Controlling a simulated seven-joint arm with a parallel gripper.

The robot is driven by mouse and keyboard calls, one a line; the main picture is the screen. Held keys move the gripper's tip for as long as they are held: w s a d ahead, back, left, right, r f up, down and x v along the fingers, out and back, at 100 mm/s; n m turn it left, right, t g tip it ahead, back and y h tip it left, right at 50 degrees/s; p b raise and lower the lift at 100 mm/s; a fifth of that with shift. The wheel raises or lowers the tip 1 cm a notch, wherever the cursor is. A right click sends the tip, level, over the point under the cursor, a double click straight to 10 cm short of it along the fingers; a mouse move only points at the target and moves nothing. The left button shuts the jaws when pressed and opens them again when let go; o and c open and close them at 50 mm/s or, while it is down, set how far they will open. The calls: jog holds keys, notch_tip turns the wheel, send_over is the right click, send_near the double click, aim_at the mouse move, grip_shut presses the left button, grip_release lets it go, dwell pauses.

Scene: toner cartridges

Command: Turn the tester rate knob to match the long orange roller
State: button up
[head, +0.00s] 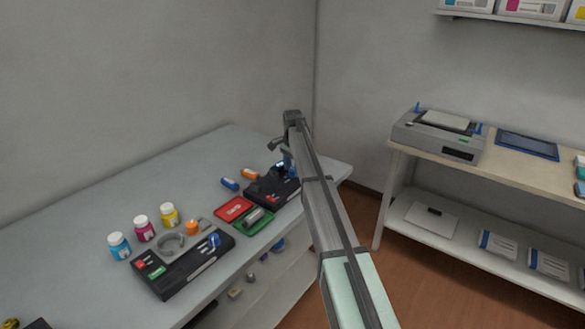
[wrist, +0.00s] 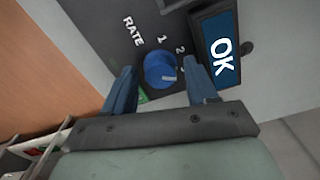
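The blue rate knob (wrist: 158,68) is on a dark tester panel in the wrist view, beside the word RATE and the numbers 1 and 2; a further mark is partly hidden by my right finger. A pale pointer line on the knob faces the lower right. My gripper (wrist: 160,84) is open, one finger on each side of the knob, with small gaps showing. The tester's screen (wrist: 221,50) reads OK. In the head view the tester (head: 270,189) is at the table's far end, with my gripper (head: 285,165) over it. An orange roller (head: 250,174) lies just behind it.
A blue roller (head: 230,184) lies left of the orange one. Red (head: 234,209) and green (head: 254,221) trays sit in front of the tester. A printer (head: 437,135) stands on the right bench.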

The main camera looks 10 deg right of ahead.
jog(key=c, duration=0.9)
jog(key=shift+c, duration=0.2)
jog(key=shift+n, duration=0.5)
jog(key=n, duration=0.3)
jog(key=shift+n, duration=0.4)
jog(key=n, duration=0.4)
jog(key=shift+n, duration=0.3)
jog(key=n, duration=0.4)
jog(key=shift+d, duration=0.1)
jog(key=shift+n, duration=2.2)
